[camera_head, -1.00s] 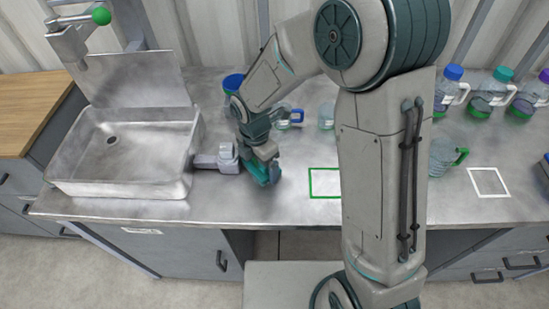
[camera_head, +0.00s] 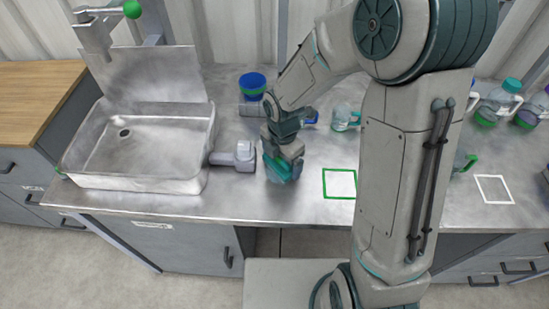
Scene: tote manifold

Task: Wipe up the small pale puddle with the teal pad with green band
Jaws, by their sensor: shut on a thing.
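My gripper (camera_head: 281,158) is low over the metal worktop (camera_head: 240,205), to the right of the sink. It is shut on the teal pad (camera_head: 283,170), which sits at the fingertips. The pad is small in view and partly covered by the fingers; its green band is hard to make out. I cannot tell whether it touches the worktop. I cannot pick out the pale puddle; the shiny metal and my arm may hide it.
A sink (camera_head: 140,150) is at left, with a grey fitting (camera_head: 235,158) beside it. A blue-lidded tub (camera_head: 252,85) and jug (camera_head: 345,118) stand behind. Green-outlined (camera_head: 340,184) and white-outlined (camera_head: 494,189) squares mark the worktop at right. The front worktop strip is clear.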

